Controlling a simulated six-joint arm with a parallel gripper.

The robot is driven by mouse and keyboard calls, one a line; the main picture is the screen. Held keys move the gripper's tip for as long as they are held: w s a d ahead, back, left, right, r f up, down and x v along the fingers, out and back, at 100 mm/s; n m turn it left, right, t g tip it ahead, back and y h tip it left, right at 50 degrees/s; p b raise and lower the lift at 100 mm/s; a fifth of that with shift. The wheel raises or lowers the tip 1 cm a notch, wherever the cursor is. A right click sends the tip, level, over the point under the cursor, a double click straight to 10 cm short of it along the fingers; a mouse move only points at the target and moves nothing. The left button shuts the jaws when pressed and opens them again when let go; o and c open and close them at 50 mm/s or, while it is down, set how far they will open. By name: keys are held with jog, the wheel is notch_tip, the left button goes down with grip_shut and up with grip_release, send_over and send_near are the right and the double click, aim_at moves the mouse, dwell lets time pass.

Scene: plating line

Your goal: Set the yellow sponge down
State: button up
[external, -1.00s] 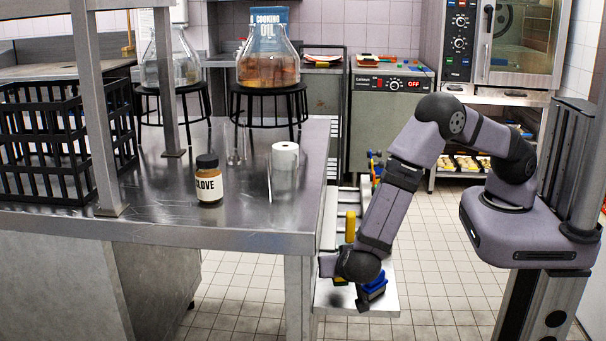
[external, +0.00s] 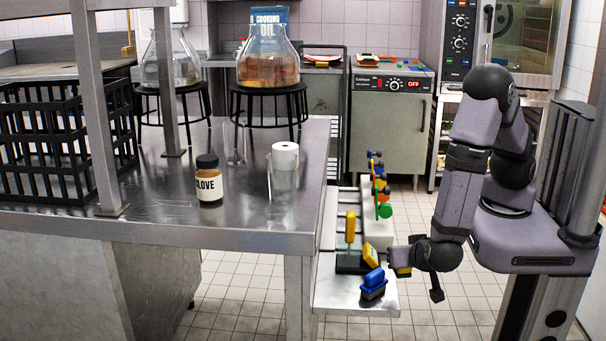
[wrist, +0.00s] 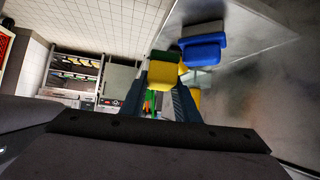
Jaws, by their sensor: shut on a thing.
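My gripper (external: 398,262) is shut on the yellow sponge (wrist: 160,78), which has a dark green layer. The sponge sits between the two fingers in the wrist view, and a small part of it shows under the gripper in the external view (external: 403,272). The gripper is just beyond the right edge of the low metal shelf (external: 345,300). I cannot tell the sponge's exact height over the shelf.
A blue sponge (external: 373,282) lies on the shelf, left of my gripper. Behind it are a dark holder (external: 349,264), a yellow-handled tool (external: 350,228) and another yellow item (external: 370,256). Several coloured items line the shelf further back. The shelf's front corner is bare.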

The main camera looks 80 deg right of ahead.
jog(key=shift+s, duration=2.4)
jog(key=shift+r, duration=0.1)
jog(key=w+d+r+n+t+y+p, duration=0.15)
jog(key=w+r+p, duration=0.35)
jog(key=r+p, duration=0.5)
jog(key=w+d+r+n+t+p, duration=0.1)
jog(key=w+r+n+t+p, duration=0.1)
jog(key=w+r+p, duration=0.55)
jog(key=w+d+r+n+t+y+p, duration=0.15)
jog(key=w+r+p, duration=0.25)
jog(key=r+p, duration=0.75)
jog(key=w+a+r+n+t+y+b, duration=0.2)
jog(key=w+a+n+y, duration=0.35)
jog(key=w, duration=0.75)
jog(key=w+a+r+n+t+y+b, duration=0.25)
jog(key=w+a+n, duration=0.35)
jog(key=w+a, duration=0.5)
jog(key=n+g+y+b, duration=0.1)
jog(key=n+y+b, duration=0.3)
send_over(232, 179)
notch_tip(232, 179, down, 4)
jog(key=shift+f, duration=5.2)
jog(key=shift+f, duration=0.2)
